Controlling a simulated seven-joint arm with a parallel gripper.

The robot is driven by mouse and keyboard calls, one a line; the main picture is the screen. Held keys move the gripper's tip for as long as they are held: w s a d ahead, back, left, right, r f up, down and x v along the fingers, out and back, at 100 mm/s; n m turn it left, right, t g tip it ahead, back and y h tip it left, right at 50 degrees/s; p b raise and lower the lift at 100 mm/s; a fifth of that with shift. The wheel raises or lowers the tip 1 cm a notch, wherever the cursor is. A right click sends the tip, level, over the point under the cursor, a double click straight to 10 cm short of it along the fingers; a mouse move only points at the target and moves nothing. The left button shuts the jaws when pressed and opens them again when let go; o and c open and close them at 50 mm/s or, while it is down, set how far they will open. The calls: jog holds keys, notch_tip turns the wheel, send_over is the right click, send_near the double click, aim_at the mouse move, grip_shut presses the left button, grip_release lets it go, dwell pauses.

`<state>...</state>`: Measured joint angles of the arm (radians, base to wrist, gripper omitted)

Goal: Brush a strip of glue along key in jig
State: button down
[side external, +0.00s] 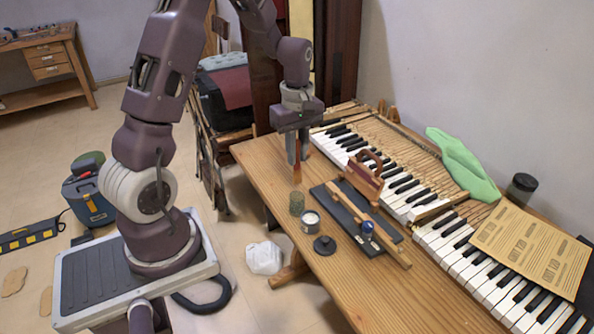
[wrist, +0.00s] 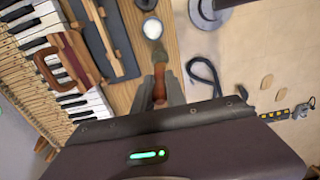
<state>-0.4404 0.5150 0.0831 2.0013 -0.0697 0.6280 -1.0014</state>
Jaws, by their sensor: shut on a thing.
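My gripper (side external: 297,158) is shut on a brush with a reddish-brown handle (side external: 297,173), which hangs tip down. The brush (wrist: 159,80) also shows between the fingers in the wrist view, pointing toward an open pot of white glue (wrist: 153,28). A long pale wooden key (side external: 345,198) lies along the dark jig (side external: 325,201), to the right of the brush. I cannot make out any glue on the key.
A black lid (side external: 324,245) lies by the pot. A wooden-handled tool (side external: 365,175) stands behind the jig, before the piano keyboard (side external: 480,268). The front table top (side external: 385,300) is clear.

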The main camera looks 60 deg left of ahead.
dwell(0.4)
jog(key=d+f, duration=0.6)
jog(key=f, duration=0.1)
jog(key=shift+d+f, duration=0.35)
jog(key=shift+d, duration=0.05)
jog(key=shift+f, duration=0.55)
dwell(1.7)
notch_tip(320, 180, up, 7)
dwell(0.7)
dwell(0.3)
